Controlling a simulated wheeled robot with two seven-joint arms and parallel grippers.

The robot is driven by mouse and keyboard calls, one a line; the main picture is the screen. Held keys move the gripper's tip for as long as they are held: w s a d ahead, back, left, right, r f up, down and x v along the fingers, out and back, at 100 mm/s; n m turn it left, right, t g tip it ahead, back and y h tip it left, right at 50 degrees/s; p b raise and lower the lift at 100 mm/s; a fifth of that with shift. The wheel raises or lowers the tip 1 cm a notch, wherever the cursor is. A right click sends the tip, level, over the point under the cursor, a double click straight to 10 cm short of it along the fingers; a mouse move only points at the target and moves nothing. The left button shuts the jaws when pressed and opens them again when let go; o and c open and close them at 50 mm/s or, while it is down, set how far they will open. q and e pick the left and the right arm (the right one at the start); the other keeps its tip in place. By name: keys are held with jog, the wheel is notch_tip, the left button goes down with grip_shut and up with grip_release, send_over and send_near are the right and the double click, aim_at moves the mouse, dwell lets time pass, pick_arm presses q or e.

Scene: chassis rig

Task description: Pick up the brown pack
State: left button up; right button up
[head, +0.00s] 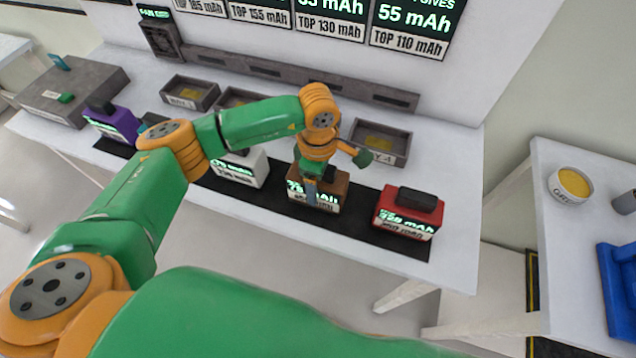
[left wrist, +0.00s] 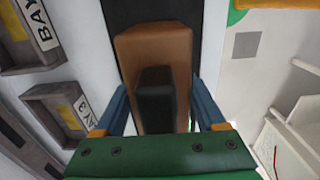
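The brown pack (head: 335,192) stands on a dark strip along the front of the table, with a lit display and label on its front and a black block on top. My left gripper (head: 318,186) is above it, reaching down, with one blue finger in front of the pack's face. In the left wrist view the pack (left wrist: 152,48) lies between the two spread fingers of the left gripper (left wrist: 162,108), one on each side. I cannot tell whether the fingers touch it. My right gripper is not in view.
A red pack (head: 408,214) stands to the right on the strip; a white pack (head: 243,169) and a purple pack (head: 112,124) stand to the left. Grey bay trays (head: 392,159) sit behind. A second table (head: 560,225) is at the right.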

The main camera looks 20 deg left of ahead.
pick_arm(q)
grip_shut()
